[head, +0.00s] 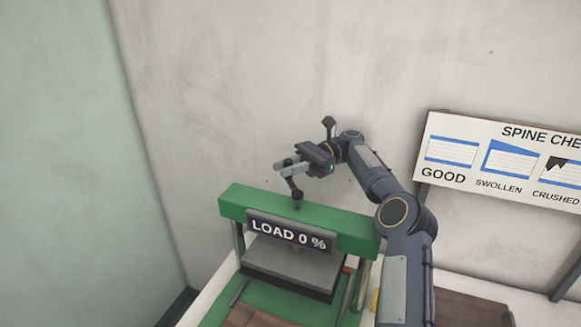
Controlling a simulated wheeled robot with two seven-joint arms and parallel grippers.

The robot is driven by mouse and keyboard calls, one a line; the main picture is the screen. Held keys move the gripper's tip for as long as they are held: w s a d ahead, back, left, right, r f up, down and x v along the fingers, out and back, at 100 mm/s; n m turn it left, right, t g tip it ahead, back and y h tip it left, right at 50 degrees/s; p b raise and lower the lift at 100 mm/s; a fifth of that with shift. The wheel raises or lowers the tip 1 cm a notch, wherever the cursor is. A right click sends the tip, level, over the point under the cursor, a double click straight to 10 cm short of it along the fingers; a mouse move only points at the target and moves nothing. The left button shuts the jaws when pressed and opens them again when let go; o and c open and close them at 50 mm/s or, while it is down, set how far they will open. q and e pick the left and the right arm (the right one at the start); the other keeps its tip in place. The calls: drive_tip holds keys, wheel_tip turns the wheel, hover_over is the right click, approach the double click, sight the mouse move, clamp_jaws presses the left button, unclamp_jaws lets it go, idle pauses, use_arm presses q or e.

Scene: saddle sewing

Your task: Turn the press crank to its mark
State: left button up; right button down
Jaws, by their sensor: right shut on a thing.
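The green press (345,232) stands on the table, with a sign on its front reading "LOAD 0 %" (289,234). The dark press crank (296,193) rises from the top of the green beam. My right gripper (282,168) is above the beam, shut on the crank's upper part, and its fingers hide some of it. A dark knob on a short stem (328,123) shows behind the gripper; I cannot tell whether it belongs to the crank. No mark for the crank can be made out. My left gripper is not in view.
The grey press plate (290,262) hangs under the beam, above a green base (212,309). A spine check board (500,157) stands at right, by the wall. Small red (347,270) and yellow (375,300) parts show at the press's right.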

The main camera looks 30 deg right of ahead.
drive_tip(key=shift+a, duration=0.2)
idle(0.3)
drive_tip(key=c, duration=1.3)
unclamp_jaws()
drive_tip(key=shift+w+a, duration=0.1)
drive_tip(key=shift+a, duration=0.05)
drive_tip(key=shift+c, duration=0.2)
